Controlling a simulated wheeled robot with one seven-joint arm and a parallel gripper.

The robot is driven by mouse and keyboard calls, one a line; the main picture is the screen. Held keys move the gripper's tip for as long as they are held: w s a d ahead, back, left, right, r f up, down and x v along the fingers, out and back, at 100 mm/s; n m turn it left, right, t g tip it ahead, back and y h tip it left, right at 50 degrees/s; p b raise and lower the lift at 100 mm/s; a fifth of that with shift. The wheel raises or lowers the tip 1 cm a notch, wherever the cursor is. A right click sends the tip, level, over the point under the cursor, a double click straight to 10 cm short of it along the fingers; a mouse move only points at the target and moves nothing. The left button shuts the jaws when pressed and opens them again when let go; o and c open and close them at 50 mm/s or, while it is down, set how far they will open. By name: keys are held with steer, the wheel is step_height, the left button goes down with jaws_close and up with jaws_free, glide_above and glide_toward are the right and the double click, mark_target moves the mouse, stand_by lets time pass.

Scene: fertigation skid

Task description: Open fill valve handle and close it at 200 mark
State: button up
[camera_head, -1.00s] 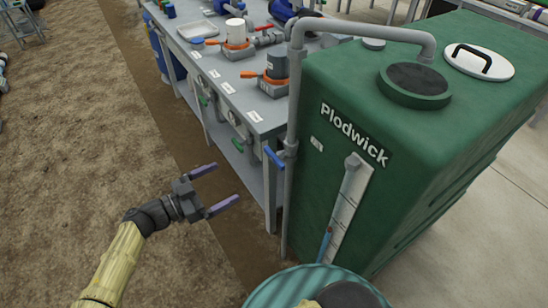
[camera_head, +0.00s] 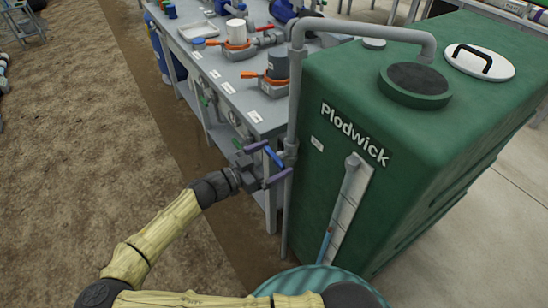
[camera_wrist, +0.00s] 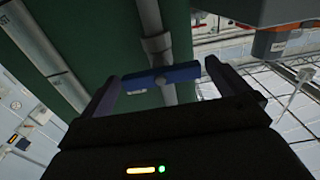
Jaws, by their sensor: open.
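The blue fill valve handle (camera_head: 274,157) sits on the grey vertical pipe at the left face of the green tank (camera_head: 400,150). My gripper (camera_head: 271,163) is open, its two purple fingers on either side of the handle. In the wrist view the blue handle (camera_wrist: 175,77) lies crosswise between my open fingertips (camera_wrist: 163,80); I cannot tell whether they touch it. The white gauge strip (camera_head: 350,205) is on the tank's front face, with a blue column (camera_head: 324,246) near its bottom. The mark numbers are too small to read.
A grey bench (camera_head: 232,92) with orange-handled valves (camera_head: 274,79) stands left of the tank. The grey pipe (camera_head: 296,110) rises beside the tank and bends over its top. A ribbed teal lid (camera_head: 285,283) is low in front. Open soil lies left.

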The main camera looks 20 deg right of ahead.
steer(key=shift+w+d, duration=0.2)
steer(key=shift+d, duration=0.4)
steer(key=shift+c, duration=0.2)
steer(key=c, duration=0.9)
steer(key=shift+o, duration=0.2)
